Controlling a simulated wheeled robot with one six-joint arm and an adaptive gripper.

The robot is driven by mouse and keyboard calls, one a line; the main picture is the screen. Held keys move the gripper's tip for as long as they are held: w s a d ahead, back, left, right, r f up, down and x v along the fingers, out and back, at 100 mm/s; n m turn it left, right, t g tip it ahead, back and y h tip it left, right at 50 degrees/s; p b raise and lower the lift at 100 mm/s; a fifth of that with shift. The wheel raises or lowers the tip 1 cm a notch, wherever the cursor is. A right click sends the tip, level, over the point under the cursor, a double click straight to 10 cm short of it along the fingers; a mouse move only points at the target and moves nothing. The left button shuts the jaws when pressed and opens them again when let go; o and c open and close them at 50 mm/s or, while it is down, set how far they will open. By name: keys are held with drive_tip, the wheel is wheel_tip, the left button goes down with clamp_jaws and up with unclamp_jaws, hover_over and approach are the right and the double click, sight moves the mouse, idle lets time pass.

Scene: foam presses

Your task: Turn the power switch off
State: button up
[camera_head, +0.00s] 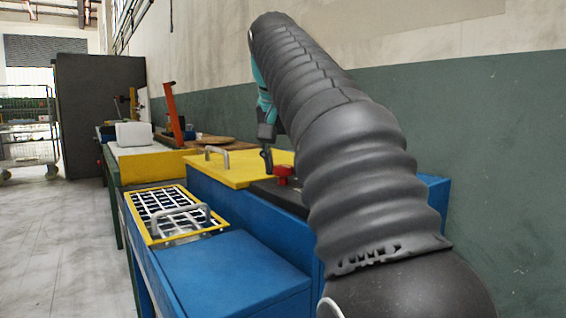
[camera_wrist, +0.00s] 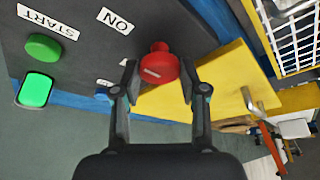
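The power switch is a red round knob (camera_wrist: 158,66) with a white mark, on a dark control panel (camera_wrist: 75,45). An ON label (camera_wrist: 115,20) is beside it; another label is partly hidden by a finger. My gripper (camera_wrist: 159,80) is open, with one finger on each side of the knob. Small gaps seem to show between fingers and knob; I cannot tell whether either touches. In the head view the red knob (camera_head: 283,173) shows just right of my gripper's tip (camera_head: 267,158), and my arm hides much of the panel.
A green round button (camera_wrist: 43,47) by a START label and a lit green square (camera_wrist: 35,90) are on the panel's left in the wrist view. A yellow lid (camera_head: 235,166) with a metal handle and a yellow-framed grid (camera_head: 155,238) are near the panel. A green-and-white wall (camera_head: 490,130) stands behind.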

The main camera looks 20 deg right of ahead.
drive_tip(key=c, duration=0.3)
drive_tip(key=n+y+p, duration=0.1)
drive_tip(key=n+p, duration=0.2)
drive_tip(key=shift+d+r+n, duration=0.1)
drive_tip(key=shift+r+n, duration=0.05)
drive_tip(key=shift+n, duration=0.25)
drive_tip(key=n+y+p, duration=0.2)
drive_tip(key=n, duration=0.2)
drive_tip(key=shift+d+t, duration=0.1)
drive_tip(key=shift+t, duration=0.2)
drive_tip(key=n+y, duration=0.1)
drive_tip(key=n, duration=0.2)
drive_tip(key=n+y, duration=0.1)
drive_tip(key=n, duration=0.2)
drive_tip(key=shift+d+f+p, duration=0.1)
drive_tip(key=shift+f+p, duration=0.1)
drive_tip(key=shift+p, duration=0.2)
drive_tip(key=shift+w+n+g+y, duration=0.1)
drive_tip(key=shift+n+g+y, duration=0.3)
drive_tip(key=shift+n, duration=0.65)
drive_tip(key=shift+n+g+y, duration=0.3)
drive_tip(key=shift+n+g, duration=0.2)
drive_tip(key=shift+n, duration=0.55)
